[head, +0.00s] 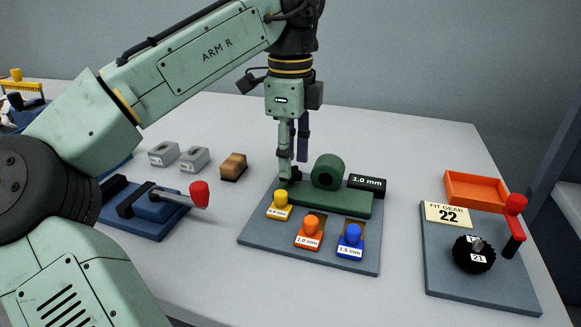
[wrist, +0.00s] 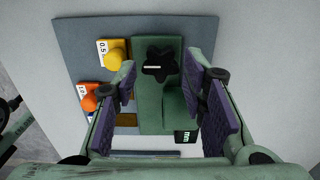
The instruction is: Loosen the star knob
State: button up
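The star knob (wrist: 160,63) is black with several lobes and a pale line on it. It sits at one end of a green block (wrist: 150,115) in the wrist view. In the head view it is mostly hidden behind a finger of my gripper (head: 293,168), at the left end of the green block (head: 335,200). My gripper is open, pointing down, with its purple-padded fingers (wrist: 170,74) apart on either side of the knob in the wrist view. I see no contact with the knob.
A green roller (head: 328,171) and a "1.0 mm" sign (head: 367,184) stand beside the knob. Yellow (head: 280,200), orange (head: 311,229) and blue (head: 350,239) gauge pieces sit in front. A gear board (head: 470,277) is at right, a red-handled lever (head: 199,194) at left.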

jog(key=shift+f, duration=0.9)
jog(key=shift+c, duration=0.2)
jog(key=c, duration=0.8)
